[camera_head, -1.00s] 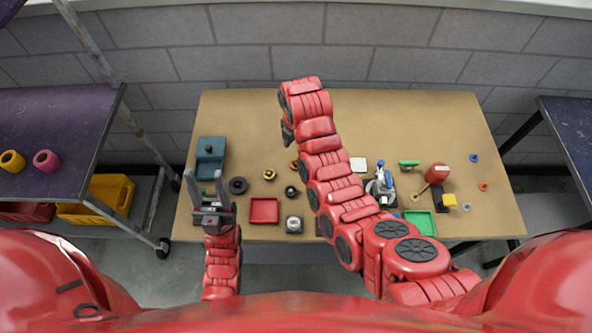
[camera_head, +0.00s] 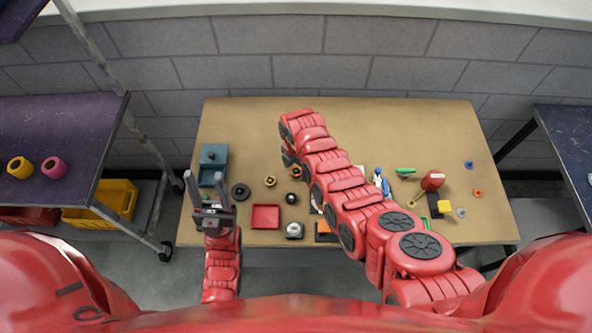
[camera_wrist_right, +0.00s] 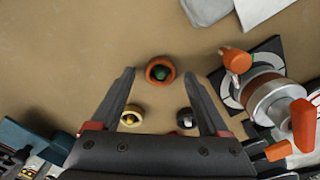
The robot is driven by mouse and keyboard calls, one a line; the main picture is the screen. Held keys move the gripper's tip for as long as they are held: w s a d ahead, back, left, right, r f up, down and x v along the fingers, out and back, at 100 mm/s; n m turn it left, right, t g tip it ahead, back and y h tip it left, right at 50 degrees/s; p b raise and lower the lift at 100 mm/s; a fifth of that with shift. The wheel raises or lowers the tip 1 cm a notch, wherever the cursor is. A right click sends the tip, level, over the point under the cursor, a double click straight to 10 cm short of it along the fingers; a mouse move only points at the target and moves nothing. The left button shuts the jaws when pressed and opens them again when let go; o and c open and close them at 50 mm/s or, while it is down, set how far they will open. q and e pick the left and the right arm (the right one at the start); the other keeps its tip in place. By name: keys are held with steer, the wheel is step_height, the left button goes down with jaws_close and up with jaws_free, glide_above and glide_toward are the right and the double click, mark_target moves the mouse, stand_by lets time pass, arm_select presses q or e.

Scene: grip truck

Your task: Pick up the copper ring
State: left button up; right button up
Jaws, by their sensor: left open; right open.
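The copper ring (camera_wrist_right: 159,68) is an orange-brown ring with a dark green centre. In the right wrist view it lies on the tan table just beyond and between my right gripper's fingertips (camera_wrist_right: 160,76). In the head view the copper ring (camera_head: 295,172) shows beside my right arm, which partly covers it. My right gripper is open and empty; its fingers are mostly hidden under the arm in the head view. My left gripper (camera_head: 204,180) is open and empty, pointing up over the table's left front part.
A brass ring (camera_wrist_right: 131,117) and a black ring (camera_wrist_right: 186,118) lie nearer my right gripper's palm. A metal fixture with orange knobs (camera_wrist_right: 275,100) stands to the right. A red tray (camera_head: 265,217), a black disc (camera_head: 240,191) and a teal box (camera_head: 213,163) are on the table's left half.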

steer(key=shift+f, duration=0.15)
jaws_close()
stand_by(0.4)
steer(key=shift+r, duration=0.2)
